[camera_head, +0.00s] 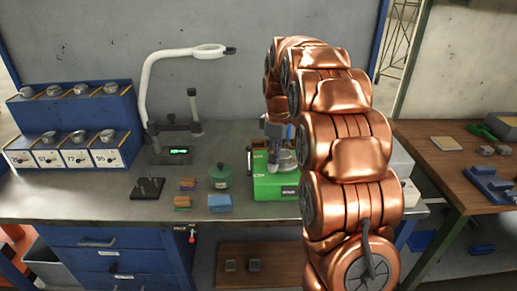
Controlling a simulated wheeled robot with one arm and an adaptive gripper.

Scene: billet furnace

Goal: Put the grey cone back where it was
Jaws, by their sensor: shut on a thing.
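My gripper (273,153) is over the green boxy device (276,188) on the workbench, partly hidden by my copper arm. It points down and is shut on a small grey piece, which I take to be the grey cone; its shape is too small and covered to make out. A rounded grey metal part (287,161) shows just right of the fingers, above the device's top. I cannot tell whether the held piece touches the device.
A blue two-step rack (72,120) with several metal pieces stands at the left. Nearby are a white magnifier lamp (150,85), a dark plate (148,188), a green pot (220,176), a blue block (220,203) and small stacked blocks (187,184). The front left bench edge is clear.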

